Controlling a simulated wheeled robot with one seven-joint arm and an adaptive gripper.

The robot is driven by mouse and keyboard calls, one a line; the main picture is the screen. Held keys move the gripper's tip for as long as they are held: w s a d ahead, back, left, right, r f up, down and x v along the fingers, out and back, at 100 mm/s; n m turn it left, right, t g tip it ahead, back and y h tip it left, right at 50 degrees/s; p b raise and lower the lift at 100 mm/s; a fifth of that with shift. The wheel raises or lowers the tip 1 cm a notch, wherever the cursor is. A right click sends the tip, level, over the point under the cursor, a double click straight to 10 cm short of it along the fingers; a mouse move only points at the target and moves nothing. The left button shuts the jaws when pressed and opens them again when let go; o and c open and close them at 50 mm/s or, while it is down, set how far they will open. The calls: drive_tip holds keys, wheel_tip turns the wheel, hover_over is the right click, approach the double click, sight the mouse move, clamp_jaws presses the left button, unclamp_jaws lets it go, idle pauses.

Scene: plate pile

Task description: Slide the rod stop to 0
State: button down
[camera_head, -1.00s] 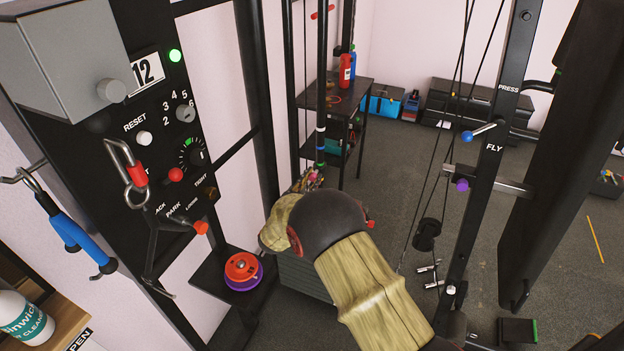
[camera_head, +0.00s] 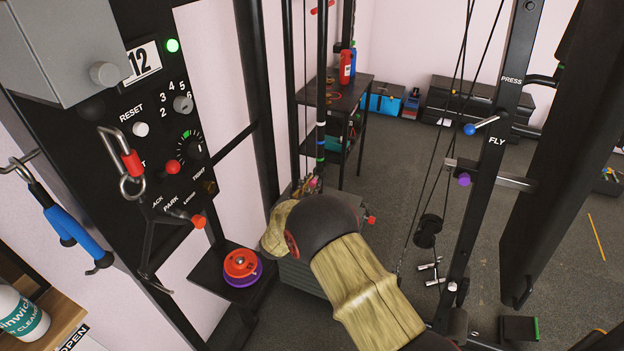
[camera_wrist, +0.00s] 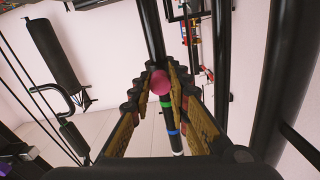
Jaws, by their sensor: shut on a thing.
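The rod stop shows as a pink ball knob (camera_wrist: 160,82) between my fingertips in the wrist view. My gripper (camera_wrist: 161,84) is shut on it. The knob sits at a dark upright rod (camera_wrist: 151,32) that carries green, blue and white bands below it in that view. In the head view the rod (camera_head: 320,95) stands left of centre with its coloured bands, and the fingertips and knob show only as a small cluster at its lower part, largely hidden by my arm. I cannot read a 0 mark in either view.
A black control panel (camera_head: 150,130) with knobs and hanging handles stands at the left. A small stand with red and purple discs (camera_head: 241,268) is below. The black cable frame (camera_head: 490,150) stands at the right. Floor between is mostly clear.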

drive_tip(key=shift+f, duration=1.35)
drive_tip(key=shift+s, duration=0.1)
drive_tip(key=c, duration=1.6)
unclamp_jaws()
drive_tip(key=shift+c, duration=0.2)
drive_tip(key=v, duration=1.2)
drive_tip(key=shift+r, duration=0.1)
